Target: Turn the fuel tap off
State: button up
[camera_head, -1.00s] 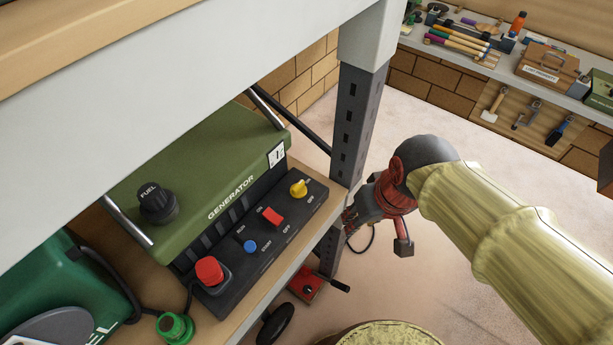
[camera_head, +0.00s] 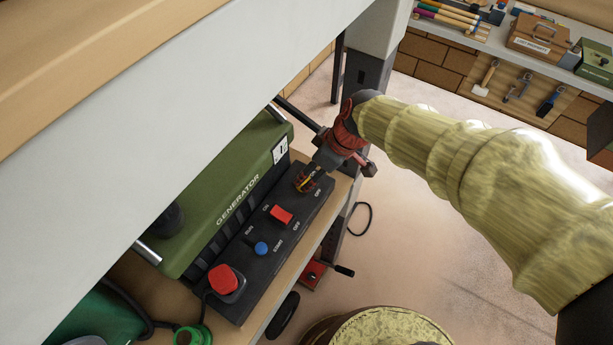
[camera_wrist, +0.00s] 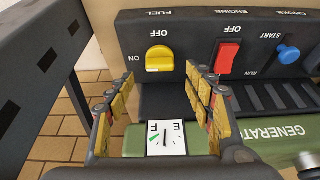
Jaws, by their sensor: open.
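The generator (camera_head: 215,215) is a green box with a dark control panel on a wooden shelf. The yellow fuel tap (camera_wrist: 160,58) is on the panel under the upside-down word FUEL in the wrist view, with OFF above it and ON to its left. My gripper (camera_wrist: 160,80) is open, with one finger on each side of the tap in the picture; no contact shows. In the head view my gripper (camera_head: 307,180) is over the panel's far end and mostly hides the tap.
A red engine switch (camera_wrist: 228,57) and a blue choke knob (camera_wrist: 288,54) sit beside the tap. A red button (camera_head: 226,281) is at the panel's near end. The dark shelf post (camera_head: 365,85) stands close to my arm. The upper shelf (camera_head: 190,125) overhangs the generator.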

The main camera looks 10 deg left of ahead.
aim_at(306, 180)
jog(key=shift+b+x, duration=0.3)
jog(key=shift+x, duration=2)
jog(key=c, duration=0.4)
jog(key=c, duration=0.7)
jog(key=shift+c, duration=0.3)
